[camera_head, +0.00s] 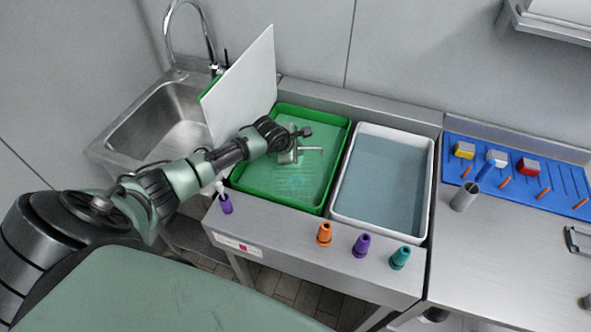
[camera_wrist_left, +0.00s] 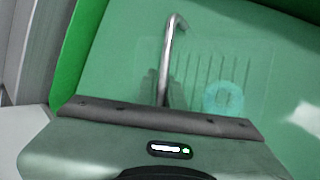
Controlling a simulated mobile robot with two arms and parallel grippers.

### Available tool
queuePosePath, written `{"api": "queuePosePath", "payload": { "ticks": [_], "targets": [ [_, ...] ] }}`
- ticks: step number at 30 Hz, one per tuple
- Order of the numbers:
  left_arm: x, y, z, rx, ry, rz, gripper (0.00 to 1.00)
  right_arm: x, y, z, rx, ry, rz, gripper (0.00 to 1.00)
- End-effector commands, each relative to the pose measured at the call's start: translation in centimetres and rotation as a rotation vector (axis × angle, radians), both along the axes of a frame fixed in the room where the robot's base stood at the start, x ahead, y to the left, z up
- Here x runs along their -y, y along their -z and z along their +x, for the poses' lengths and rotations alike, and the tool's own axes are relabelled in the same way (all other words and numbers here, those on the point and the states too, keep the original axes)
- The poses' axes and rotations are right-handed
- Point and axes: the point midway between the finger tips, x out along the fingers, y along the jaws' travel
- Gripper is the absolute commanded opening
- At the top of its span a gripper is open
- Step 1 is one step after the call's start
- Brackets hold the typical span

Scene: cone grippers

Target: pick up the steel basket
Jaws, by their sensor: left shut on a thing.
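The steel basket's bent rod handle (camera_wrist_left: 176,40) rises between my left gripper's fingers in the left wrist view. In the head view the handle (camera_head: 311,149) sticks out to the right of the gripper. My left gripper (camera_head: 290,156) is over the green tray (camera_head: 335,159) and shut on the handle; its fingers also show in the wrist view (camera_wrist_left: 162,92). Faint basket lines (camera_wrist_left: 205,75) show through the green liquid, beside a pale teal ring (camera_wrist_left: 222,98). The basket's body is mostly hidden, and I cannot tell whether it touches the tray floor. My right gripper is out of view.
A white tray of bluish liquid (camera_head: 431,190) stands right of the green tray. A white panel (camera_head: 243,85) stands upright by the sink (camera_head: 150,128). Orange (camera_head: 324,235), purple (camera_head: 361,246) and teal (camera_head: 400,258) cones line the front edge. A blue board (camera_head: 515,176) lies right.

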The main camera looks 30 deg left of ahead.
Motion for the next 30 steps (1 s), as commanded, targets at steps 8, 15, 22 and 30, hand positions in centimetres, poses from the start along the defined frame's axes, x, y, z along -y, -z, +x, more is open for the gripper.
{"api": "queuePosePath", "payload": {
  "ticks": [8,15,22,30],
  "targets": [
    [0.0,0.0,0.0,0.0,0.001,0.002,0.0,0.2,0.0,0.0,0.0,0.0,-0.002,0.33],
    [0.0,-0.5,0.0,0.001,0.001,0.001,0.0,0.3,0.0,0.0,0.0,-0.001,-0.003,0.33],
    [0.0,-3.4,0.1,0.007,0.001,0.001,0.0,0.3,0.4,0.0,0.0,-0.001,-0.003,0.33],
    [0.0,-10.1,0.2,0.008,0.0,0.0,0.0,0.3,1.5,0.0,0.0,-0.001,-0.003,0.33]
  ]
}}
